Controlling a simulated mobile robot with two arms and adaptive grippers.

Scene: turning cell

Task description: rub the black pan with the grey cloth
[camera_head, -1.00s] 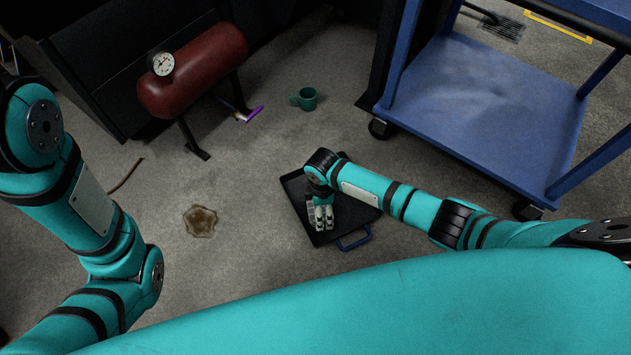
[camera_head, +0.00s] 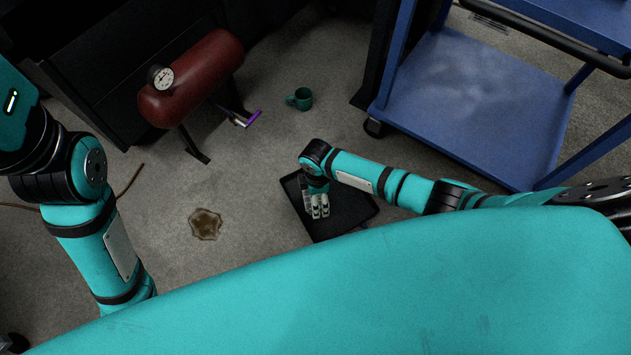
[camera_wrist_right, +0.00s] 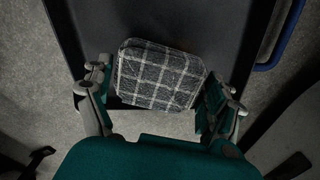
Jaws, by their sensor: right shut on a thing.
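The black pan (camera_head: 350,208) is a flat, shallow, square tray on the floor in the head view. Its dark surface (camera_wrist_right: 205,25) fills much of the wrist view, with a blue handle (camera_wrist_right: 285,38) at the right. The grey cloth (camera_wrist_right: 160,75) is a checked pad with pale lines, over the pan's near part. My right gripper (camera_head: 319,206) is over the pan's left part, its fingers on both sides of the cloth, shut on it. I cannot tell whether the cloth presses on the pan. My left arm shows at the left; its gripper is out of view.
A blue cart (camera_head: 470,100) on wheels stands at the right, behind my right arm. A red tank (camera_head: 195,78) with a gauge, a green mug (camera_head: 301,99) and a purple-ended item (camera_head: 246,119) are farther back. A brown stain (camera_head: 205,224) lies on open floor left of the pan.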

